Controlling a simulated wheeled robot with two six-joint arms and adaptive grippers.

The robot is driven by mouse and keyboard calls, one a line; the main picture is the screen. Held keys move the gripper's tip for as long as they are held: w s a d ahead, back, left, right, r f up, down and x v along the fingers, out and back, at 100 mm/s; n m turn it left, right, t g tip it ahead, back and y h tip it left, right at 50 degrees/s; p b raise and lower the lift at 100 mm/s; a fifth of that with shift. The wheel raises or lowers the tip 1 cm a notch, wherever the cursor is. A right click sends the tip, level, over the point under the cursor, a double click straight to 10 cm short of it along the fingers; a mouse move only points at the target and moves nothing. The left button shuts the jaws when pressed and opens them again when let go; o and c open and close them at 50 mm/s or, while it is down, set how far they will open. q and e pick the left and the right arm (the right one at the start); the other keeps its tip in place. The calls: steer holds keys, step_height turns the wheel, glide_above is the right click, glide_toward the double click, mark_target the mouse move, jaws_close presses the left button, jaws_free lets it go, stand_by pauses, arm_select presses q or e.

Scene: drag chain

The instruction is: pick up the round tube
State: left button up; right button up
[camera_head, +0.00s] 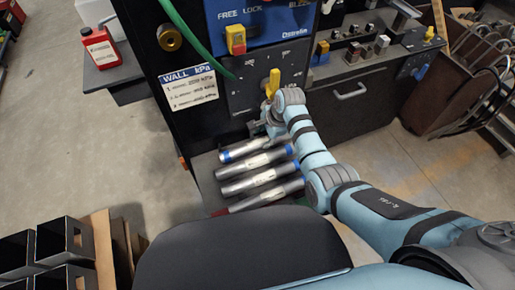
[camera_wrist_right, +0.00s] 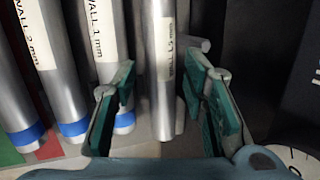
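Several silver round tubes lie side by side on a shelf in the head view. The topmost tube (camera_head: 238,152), with a blue band at its left end, is closest to my right gripper (camera_head: 267,127). In the right wrist view, a tube labelled "WALL 1.5 mm" (camera_wrist_right: 162,100) runs between the green-padded fingers of my right gripper (camera_wrist_right: 162,98). The fingers are apart, with a visible gap on the left side of this tube. Tubes labelled "WALL 1 mm" (camera_wrist_right: 98,45) and "WALL 2 mm" (camera_wrist_right: 45,65), with blue-banded ends, lie to the left. My left gripper is not in view.
A dark machine panel with a yellow knob (camera_head: 272,83) stands right above the tubes. A "WALL kPa" sign (camera_head: 190,88) is beside it. A red canister (camera_head: 100,48) stands at upper left. Black boxes (camera_head: 62,240) are at lower left.

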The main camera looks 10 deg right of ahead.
mark_target(258, 142)
steer(key=b+x, duration=0.4)
steer(key=x, duration=0.2)
steer(key=shift+a, duration=0.2)
steer(key=shift+r, duration=0.1)
steer(key=shift+r, duration=0.1)
jaws_close()
